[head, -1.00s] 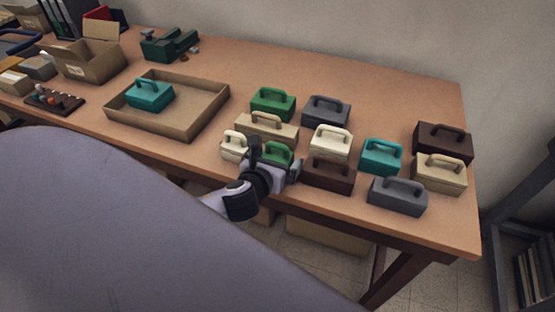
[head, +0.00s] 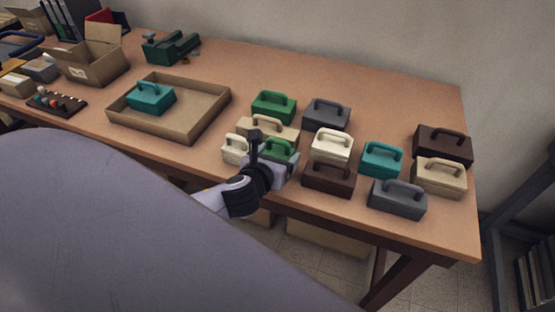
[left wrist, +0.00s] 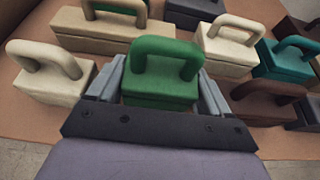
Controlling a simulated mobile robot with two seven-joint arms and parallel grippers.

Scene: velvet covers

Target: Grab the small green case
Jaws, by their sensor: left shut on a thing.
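The small green case (head: 278,148) stands at the table's front edge, partly hidden behind my left gripper in the head view. In the left wrist view the green case (left wrist: 162,80) sits between the two fingers, its handle arching up. My left gripper (head: 272,160) is shut on it, one finger on each side. A larger green case (head: 273,106) stands farther back, behind a tan case (head: 267,128). My right gripper is not in view.
A small cream case (head: 235,149) stands close left of the gripper, a dark brown case (head: 328,178) close right. Cream (head: 332,145), grey (head: 326,113) and teal (head: 382,158) cases crowd further right. A shallow cardboard tray (head: 205,117) holding a teal case (head: 151,97) lies left.

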